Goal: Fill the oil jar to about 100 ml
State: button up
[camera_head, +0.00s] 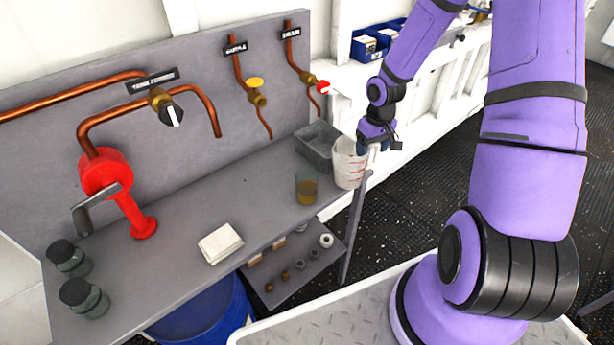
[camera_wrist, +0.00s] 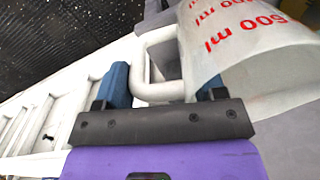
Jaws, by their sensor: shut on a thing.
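My gripper (camera_head: 372,143) is shut on the handle of a clear measuring jug (camera_head: 347,165) at the right end of the bench. In the wrist view, the jug (camera_wrist: 240,45) shows red ml marks, and its white handle (camera_wrist: 152,90) sits between my gripper's blue fingers (camera_wrist: 163,88). Whether the jug touches the bench I cannot tell. An open glass jar (camera_head: 307,188) with amber-brown liquid in its lower part stands just left of the jug. Its exact level is too small to read. Two dark-lidded jars (camera_head: 70,258) (camera_head: 85,297) stand at the bench's left end.
A grey basin (camera_head: 317,140) lies behind the jug. Copper pipes carry a black-knobbed valve (camera_head: 165,108), a yellow-handled valve (camera_head: 257,90) and a red-handled valve (camera_head: 320,87). A red hand pump (camera_head: 110,180) and folded cloth (camera_head: 221,244) are on the bench.

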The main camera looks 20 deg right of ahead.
jog(key=shift+r, duration=0.15)
jog(key=shift+r, duration=2.4)
